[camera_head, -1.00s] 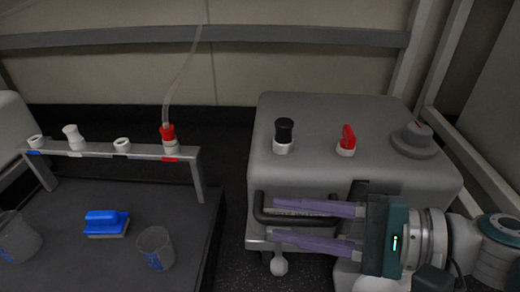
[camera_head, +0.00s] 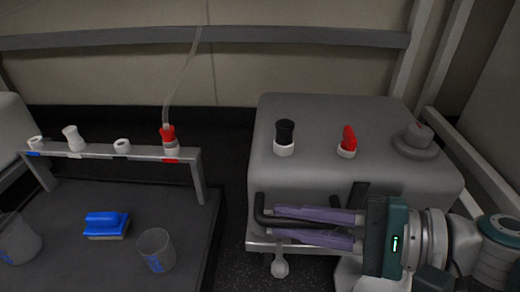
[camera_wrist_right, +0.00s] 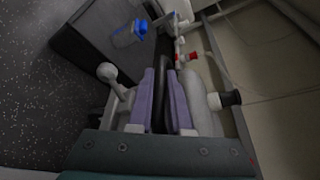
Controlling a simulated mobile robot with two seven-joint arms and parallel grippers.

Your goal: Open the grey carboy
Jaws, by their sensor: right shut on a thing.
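The grey carboy (camera_head: 365,180) is a large grey box at the right of the head view. On its top are a black-capped white port (camera_head: 284,138), a red valve on a white collar (camera_head: 348,142) and a round grey cap (camera_head: 415,141). A black bar handle (camera_head: 259,209) sticks out at its front. My right gripper (camera_head: 271,223), with purple fingers, is shut on this handle. In the right wrist view the handle (camera_wrist_right: 163,85) runs between both fingers (camera_wrist_right: 163,70). My left gripper is not in view.
A clear tube (camera_head: 183,75) rises from the rack's red port. A grey rail (camera_head: 210,38) crosses behind.

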